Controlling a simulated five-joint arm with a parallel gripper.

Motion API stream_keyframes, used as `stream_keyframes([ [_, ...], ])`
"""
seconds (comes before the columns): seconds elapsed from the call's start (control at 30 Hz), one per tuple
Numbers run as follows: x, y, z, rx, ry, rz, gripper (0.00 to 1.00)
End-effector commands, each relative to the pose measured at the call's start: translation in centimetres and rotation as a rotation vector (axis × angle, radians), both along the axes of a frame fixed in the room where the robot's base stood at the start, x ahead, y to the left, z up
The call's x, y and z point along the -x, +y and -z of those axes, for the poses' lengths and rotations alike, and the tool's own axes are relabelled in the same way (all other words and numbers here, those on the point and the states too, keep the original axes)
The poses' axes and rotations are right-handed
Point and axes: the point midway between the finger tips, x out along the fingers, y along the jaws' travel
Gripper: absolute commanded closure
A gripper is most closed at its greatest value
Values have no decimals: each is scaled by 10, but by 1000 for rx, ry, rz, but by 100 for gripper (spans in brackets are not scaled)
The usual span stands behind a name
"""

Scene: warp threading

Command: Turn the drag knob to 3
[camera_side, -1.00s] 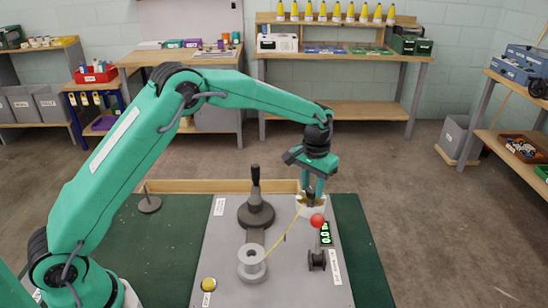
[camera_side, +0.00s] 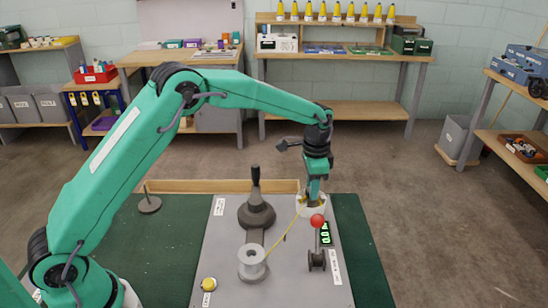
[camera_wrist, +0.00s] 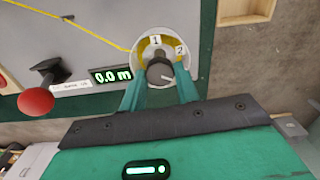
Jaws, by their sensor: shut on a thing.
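The drag knob (camera_wrist: 158,71) is a dark knob with a pale pointer line, on a round white dial (camera_wrist: 143,45) marked 1 and 2 in the wrist view. The pointer line aims toward the lower right of that view, away from both visible numbers. Any other numbers, including a 3, are hidden. My gripper (camera_wrist: 161,80) is shut on the knob, with a teal finger on each side. In the side view my gripper (camera_side: 312,198) points down over the dial and mostly hides the knob.
A yellow thread runs from the dial to a grey spool (camera_side: 252,264). A dark post (camera_side: 256,205) and a yellow button (camera_side: 208,284) are on the grey panel (camera_side: 225,240).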

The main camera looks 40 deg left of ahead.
Motion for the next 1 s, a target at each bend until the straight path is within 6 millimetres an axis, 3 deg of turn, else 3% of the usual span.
stream_keyframes([
  [0.43, 0, 0, -1, 0, -1, 16, 92],
  [0.47, 0, 0, -1, 0, -1, 16, 67],
  [0.57, 0, 0, -1, 0, -1, 16, 47],
  [1.0, 0, 0, -5, 0, -1, 15, 47],
])
